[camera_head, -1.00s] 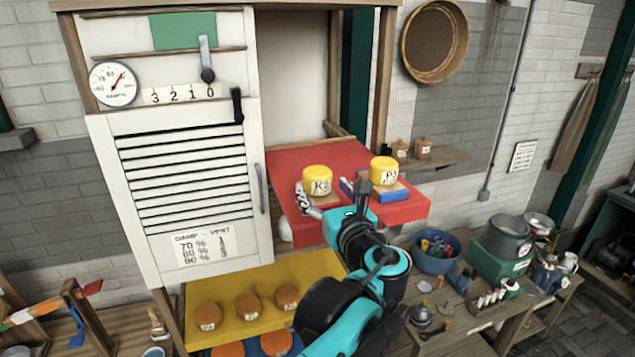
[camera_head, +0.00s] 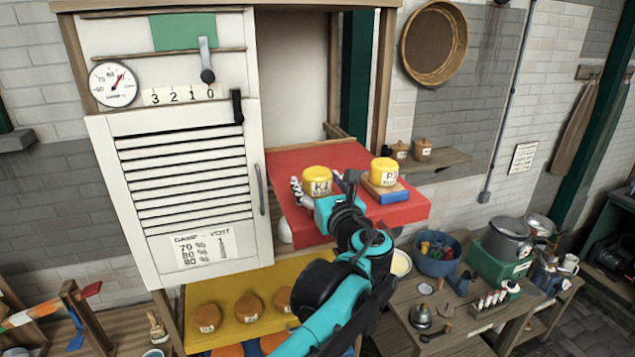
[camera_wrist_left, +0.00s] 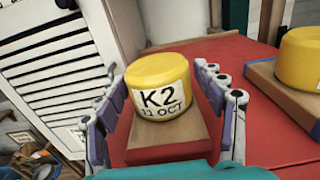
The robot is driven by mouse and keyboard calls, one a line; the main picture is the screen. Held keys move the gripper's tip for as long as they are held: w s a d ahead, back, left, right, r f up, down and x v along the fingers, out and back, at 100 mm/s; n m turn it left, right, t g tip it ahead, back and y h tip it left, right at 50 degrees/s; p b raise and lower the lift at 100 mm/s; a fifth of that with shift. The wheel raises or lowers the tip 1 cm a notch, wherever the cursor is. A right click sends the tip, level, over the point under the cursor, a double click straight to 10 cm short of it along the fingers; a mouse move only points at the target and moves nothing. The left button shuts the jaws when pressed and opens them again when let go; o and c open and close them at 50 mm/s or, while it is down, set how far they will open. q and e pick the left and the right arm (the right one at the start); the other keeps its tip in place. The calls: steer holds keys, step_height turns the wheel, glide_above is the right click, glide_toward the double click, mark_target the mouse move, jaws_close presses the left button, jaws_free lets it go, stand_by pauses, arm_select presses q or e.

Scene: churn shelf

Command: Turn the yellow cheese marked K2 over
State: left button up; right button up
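The yellow cheese marked K2 (camera_head: 317,180) sits upright on a small wooden board on the red shelf (camera_head: 405,211). It also shows in the left wrist view (camera_wrist_left: 158,85), with its label K2 and a date facing the camera. The wooden board (camera_wrist_left: 165,143) lies under it. My left gripper (camera_head: 322,184) is open, with one finger on each side of the cheese. In the left wrist view, gaps show between the cheese and the fingers (camera_wrist_left: 160,90). My right gripper is out of view.
A second yellow cheese (camera_head: 384,171) stands close by on the right, on a blue-edged board (camera_head: 393,196). The white louvred door (camera_head: 185,190) is to the left. A yellow shelf (camera_head: 230,325) with several brown cheeses lies below. A cluttered workbench is at the right.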

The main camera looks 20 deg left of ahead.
arm_select(q)
steer(key=c, duration=1)
steer(key=shift+r+p, duration=0.95)
steer(key=shift+r, duration=0.35)
steer(key=shift+c, duration=0.3)
steer(key=shift+f, duration=0.2)
